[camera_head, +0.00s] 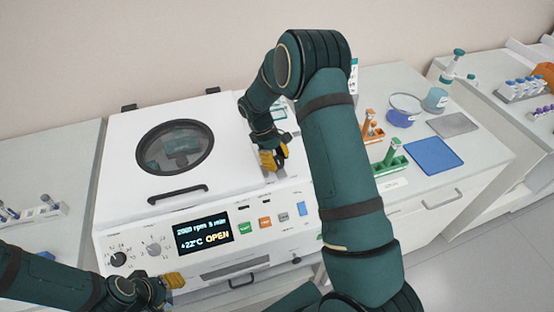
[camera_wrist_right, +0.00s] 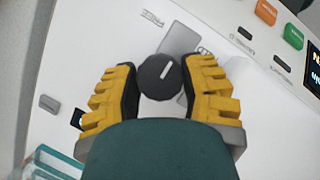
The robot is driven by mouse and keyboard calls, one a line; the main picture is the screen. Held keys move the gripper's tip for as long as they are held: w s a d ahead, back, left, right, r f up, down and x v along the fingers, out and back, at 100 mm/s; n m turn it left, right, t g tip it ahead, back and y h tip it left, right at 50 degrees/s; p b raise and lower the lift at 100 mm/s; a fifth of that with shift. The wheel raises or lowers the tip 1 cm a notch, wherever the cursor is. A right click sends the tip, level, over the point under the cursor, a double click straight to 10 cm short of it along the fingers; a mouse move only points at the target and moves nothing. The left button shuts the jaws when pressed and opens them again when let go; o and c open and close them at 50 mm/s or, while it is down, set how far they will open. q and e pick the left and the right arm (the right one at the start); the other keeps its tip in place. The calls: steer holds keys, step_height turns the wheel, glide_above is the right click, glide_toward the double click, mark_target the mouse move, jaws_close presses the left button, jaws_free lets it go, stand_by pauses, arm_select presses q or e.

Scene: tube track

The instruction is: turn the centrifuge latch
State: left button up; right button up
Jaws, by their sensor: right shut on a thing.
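The white centrifuge (camera_head: 115,185) stands on the bench with its lid down, and its display (camera_head: 203,236) reads OPEN. The latch (camera_wrist_right: 160,77) is a round black knob with a white line on a grey plate. In the right wrist view the line slants up to the right. My right gripper (camera_head: 271,166) is on the centrifuge top, right of the lid; its yellow fingers (camera_wrist_right: 163,90) are shut on the latch from both sides. In the head view the fingers hide the latch. My left gripper (camera_head: 173,281) is low in front of the centrifuge panel; its opening is unclear.
The lid has a round window (camera_head: 175,147) and a black handle (camera_head: 178,194). Right of the centrifuge are a green tube rack (camera_head: 390,166), a blue mat (camera_head: 433,156) and a blue bowl (camera_head: 404,111). Another rack (camera_head: 35,213) stands at the left.

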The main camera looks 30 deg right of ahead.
steer(key=o, duration=1.2)
steer(key=shift+r, duration=0.1)
steer(key=v, duration=0.7)
steer(key=shift+r, duration=0.35)
